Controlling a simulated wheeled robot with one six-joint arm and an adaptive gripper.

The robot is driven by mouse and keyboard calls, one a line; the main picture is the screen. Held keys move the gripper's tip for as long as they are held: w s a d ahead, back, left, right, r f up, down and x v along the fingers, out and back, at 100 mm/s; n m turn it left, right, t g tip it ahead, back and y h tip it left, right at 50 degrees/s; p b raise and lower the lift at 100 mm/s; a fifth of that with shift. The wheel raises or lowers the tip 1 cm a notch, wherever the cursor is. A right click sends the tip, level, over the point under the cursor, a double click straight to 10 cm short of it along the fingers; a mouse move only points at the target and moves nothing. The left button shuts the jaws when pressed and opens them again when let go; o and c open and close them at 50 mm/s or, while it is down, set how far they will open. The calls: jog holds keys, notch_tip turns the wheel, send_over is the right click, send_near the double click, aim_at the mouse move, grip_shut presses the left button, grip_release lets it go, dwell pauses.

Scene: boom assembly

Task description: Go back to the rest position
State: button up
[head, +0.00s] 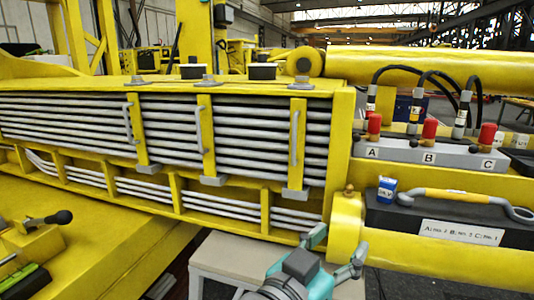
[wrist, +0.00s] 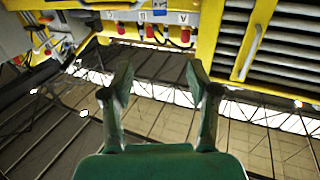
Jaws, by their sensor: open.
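My gripper (head: 337,244) is at the bottom of the head view, in front of the yellow boom frame (head: 342,140). Its two fingers stand apart with nothing between them. In the wrist view my gripper (wrist: 158,85) also shows open and empty, with the yellow frame and the valve block beyond the fingertips. The grey valve block (head: 400,151) carries the labels A, B and C and red caps, with black hoses above it. The frame holds several stacked grey rods (head: 60,117) behind yellow bars.
A pale stand (head: 230,262) is beside my arm. A yellow bench with tools (head: 40,245) is at the left.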

notch_tip(320, 180, down, 16)
jog(key=w+d+n+t+y, duration=0.1)
jog(key=n+t+y, duration=0.35)
jog(key=n, duration=0.45)
jog(key=s+d+f+n+g+y, duration=0.2)
jog(key=s+f+n+y, duration=0.35)
jog(key=f, duration=0.85)
jog(key=s+d+f+m+y, duration=0.1)
jog(key=s+f, duration=0.3)
jog(key=s, duration=0.4)
jog(key=s+d+f+m+y, duration=0.1)
jog(key=s+f+y, duration=0.1)
jog(key=s+f, duration=0.35)
jog(key=s+d+r+m, duration=0.1)
jog(key=s+m, duration=0.1)
jog(key=s, duration=0.6)
jog(key=s+d+r+m+g+h, duration=0.1)
jog(key=s+r+m, duration=0.1)
jog(key=s, duration=0.7)
jog(key=shift+d+r, duration=0.25)
jog(key=shift+d, duration=0.1)
jog(key=shift+w, duration=0.1)
